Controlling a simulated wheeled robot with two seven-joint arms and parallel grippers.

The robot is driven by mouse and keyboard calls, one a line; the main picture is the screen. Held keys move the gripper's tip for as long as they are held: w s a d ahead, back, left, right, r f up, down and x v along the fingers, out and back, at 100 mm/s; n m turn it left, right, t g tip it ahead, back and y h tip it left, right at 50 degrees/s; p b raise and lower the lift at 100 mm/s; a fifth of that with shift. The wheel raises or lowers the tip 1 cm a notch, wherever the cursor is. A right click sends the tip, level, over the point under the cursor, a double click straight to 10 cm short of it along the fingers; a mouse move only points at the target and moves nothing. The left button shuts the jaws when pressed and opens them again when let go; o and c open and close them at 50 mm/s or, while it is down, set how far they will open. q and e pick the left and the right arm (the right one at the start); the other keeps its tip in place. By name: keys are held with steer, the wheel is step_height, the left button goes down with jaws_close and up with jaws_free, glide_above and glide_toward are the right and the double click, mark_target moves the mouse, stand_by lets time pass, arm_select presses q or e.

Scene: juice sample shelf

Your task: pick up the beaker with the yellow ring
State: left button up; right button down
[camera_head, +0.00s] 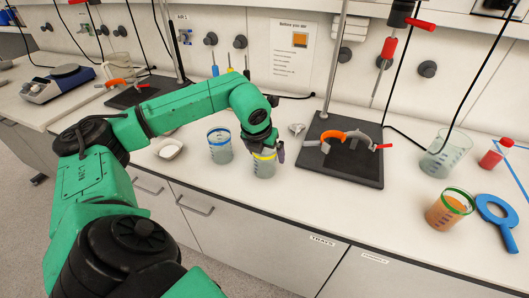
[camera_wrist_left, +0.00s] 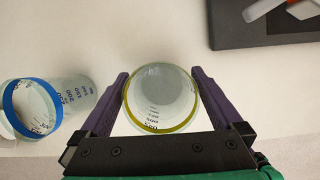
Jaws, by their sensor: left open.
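The beaker with the yellow ring (camera_head: 263,166) stands upright on the white bench, clear and seemingly empty. In the left wrist view the yellow-ringed beaker (camera_wrist_left: 160,97) sits between the two fingers of my left gripper (camera_wrist_left: 160,88). The fingers are open, one on each side, with a small gap visible at the sides. In the head view my left gripper (camera_head: 265,150) is at this beaker and partly covers it. My right gripper is not in view.
A blue-ringed beaker (camera_head: 219,147) stands close on the left. A black stand base (camera_head: 343,160) lies to the right. Farther right are a green-ringed beaker (camera_head: 449,209) with orange liquid, a large clear beaker (camera_head: 445,155) and a blue ring tool (camera_head: 497,215). A white dish (camera_head: 168,149) is left.

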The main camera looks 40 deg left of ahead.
arm_select(q)
steer(key=shift+w+f, duration=0.1)
steer(key=c, duration=1.5)
steer(key=shift+r, duration=0.25)
